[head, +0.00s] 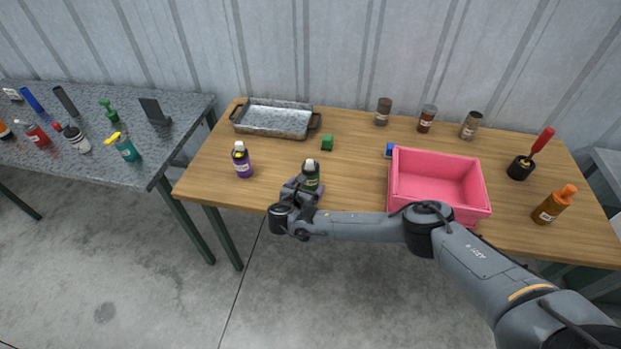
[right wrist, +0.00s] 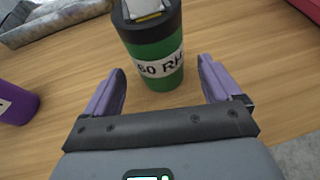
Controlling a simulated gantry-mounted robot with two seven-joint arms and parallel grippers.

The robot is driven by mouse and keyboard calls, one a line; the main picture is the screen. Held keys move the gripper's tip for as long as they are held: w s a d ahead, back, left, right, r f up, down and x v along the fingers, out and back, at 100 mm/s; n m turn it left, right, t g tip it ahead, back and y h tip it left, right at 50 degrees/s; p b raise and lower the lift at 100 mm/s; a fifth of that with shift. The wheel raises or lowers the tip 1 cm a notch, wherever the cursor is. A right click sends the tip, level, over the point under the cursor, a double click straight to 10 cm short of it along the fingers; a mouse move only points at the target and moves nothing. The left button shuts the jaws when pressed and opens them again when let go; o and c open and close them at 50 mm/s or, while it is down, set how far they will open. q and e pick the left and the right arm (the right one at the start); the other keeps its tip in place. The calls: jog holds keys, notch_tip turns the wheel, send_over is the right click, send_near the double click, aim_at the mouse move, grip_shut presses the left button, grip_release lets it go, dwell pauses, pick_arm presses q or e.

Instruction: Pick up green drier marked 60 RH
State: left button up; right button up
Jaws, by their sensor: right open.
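The green drier (head: 311,172) stands upright on the wooden table near its front edge, with a dark top. In the right wrist view the drier (right wrist: 157,52) shows its white label, which reads "60 RH", facing my gripper. My right gripper (head: 305,186) is at the drier's near side. In the right wrist view its two purple fingers (right wrist: 163,85) are open and empty, with the drier just beyond and between them. I cannot tell whether a finger touches it. My left gripper is not in view.
A purple bottle (head: 242,162) stands to the left and a small green block (head: 327,142) behind. A metal tray (head: 273,118) lies at the back left. A pink bin (head: 438,181) stands to the right, with a blue item (head: 389,151) beside it. Brown jars (head: 427,119) stand at the back.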

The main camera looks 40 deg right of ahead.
jog(key=shift+x, duration=0.9)
jog(key=c, duration=1.2)
jog(key=shift+r, duration=0.1)
jog(key=shift+c, duration=0.2)
